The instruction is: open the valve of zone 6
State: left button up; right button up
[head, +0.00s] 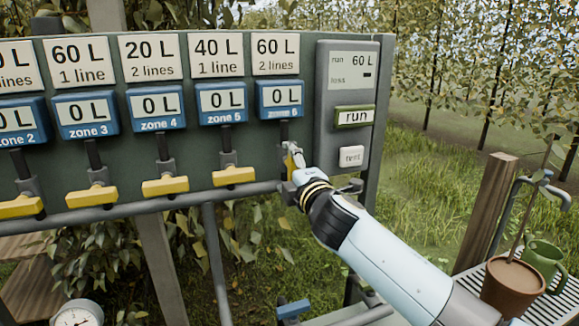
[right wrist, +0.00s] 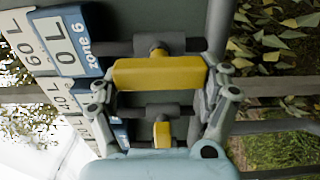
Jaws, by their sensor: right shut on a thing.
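The zone 6 valve has a yellow handle (right wrist: 160,74); in the head view only a narrow part of the handle (head: 289,166) shows beside my gripper. My right gripper (head: 294,158) is shut on this handle, with a finger at each end in the right wrist view (right wrist: 168,80). The handle lies along its dark pipe, while the zone 5 handle (head: 234,175) lies across its pipe. The blue zone 6 meter (head: 280,99) above reads 0 L, under a card (head: 276,54) with 60 L, 2 lines. My left gripper is out of view.
Handles of zone 4 (head: 165,185) and zone 3 (head: 91,197) lie crosswise to the left. A grey control box (head: 347,110) with a run button (head: 354,117) is at the right. A potted plant (head: 513,284) stands on a slatted bench at lower right.

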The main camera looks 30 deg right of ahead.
dwell(0.5)
jog(key=o, duration=1.1)
jog(key=shift+s+a+f, duration=0.1)
jog(key=shift+s+a, duration=0.05)
jog(key=shift+s, duration=0.3)
jog(key=v, duration=1.1)
